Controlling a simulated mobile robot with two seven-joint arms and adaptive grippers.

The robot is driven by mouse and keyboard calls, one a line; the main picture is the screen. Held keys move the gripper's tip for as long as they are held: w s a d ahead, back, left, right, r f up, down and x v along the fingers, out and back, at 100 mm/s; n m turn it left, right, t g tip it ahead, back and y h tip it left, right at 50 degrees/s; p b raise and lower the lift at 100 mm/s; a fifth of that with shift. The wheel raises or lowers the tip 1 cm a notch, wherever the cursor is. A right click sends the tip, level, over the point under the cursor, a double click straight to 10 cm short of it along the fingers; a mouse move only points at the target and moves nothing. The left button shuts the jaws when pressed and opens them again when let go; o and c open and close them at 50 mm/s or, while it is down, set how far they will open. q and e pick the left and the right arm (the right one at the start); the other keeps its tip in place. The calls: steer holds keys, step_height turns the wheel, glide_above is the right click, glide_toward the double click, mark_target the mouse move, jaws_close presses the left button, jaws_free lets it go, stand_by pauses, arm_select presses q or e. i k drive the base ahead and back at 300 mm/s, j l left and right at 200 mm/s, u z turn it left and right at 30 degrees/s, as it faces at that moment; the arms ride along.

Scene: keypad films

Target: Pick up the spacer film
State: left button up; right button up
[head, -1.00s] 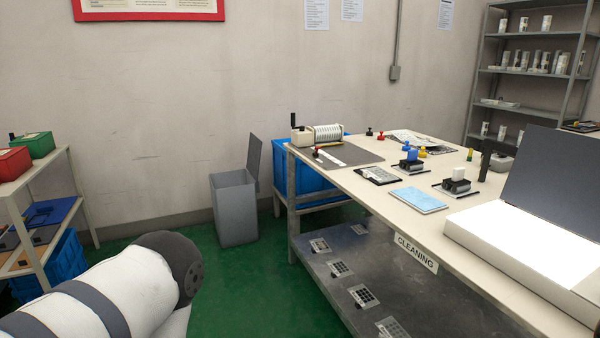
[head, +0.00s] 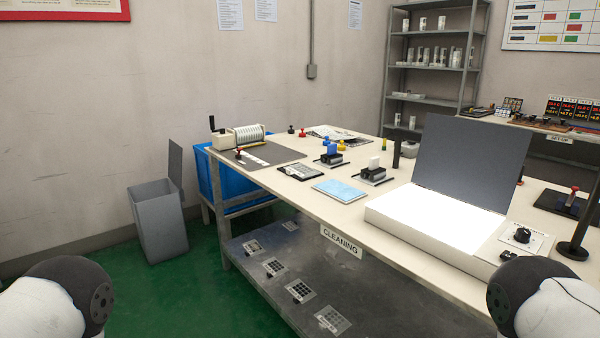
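Several small sheets with dark grid patterns lie on the grey lower shelf (head: 330,285) under the cleaning table. One sheet (head: 252,246) is at the back left, a second sheet (head: 273,267) and a third sheet (head: 300,291) follow toward the front. A paler, clearer sheet (head: 333,319) lies nearest me. They are too small for me to tell which is the spacer film. Parts of both my arms show at the lower corners, but neither gripper is in view.
The cleaning table (head: 308,199) carries a roller device (head: 246,135), a blue pad (head: 340,191) and a lit light box (head: 430,215) with a raised dark lid. A grey bin (head: 158,222) stands left. Green floor (head: 190,300) is open in front.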

mark_target(301, 170)
steer(key=i+j+z, duration=0.3)
steer(key=i+j, duration=0.15)
steer(key=i+j+z, duration=0.3)
steer(key=i+j, duration=0.35)
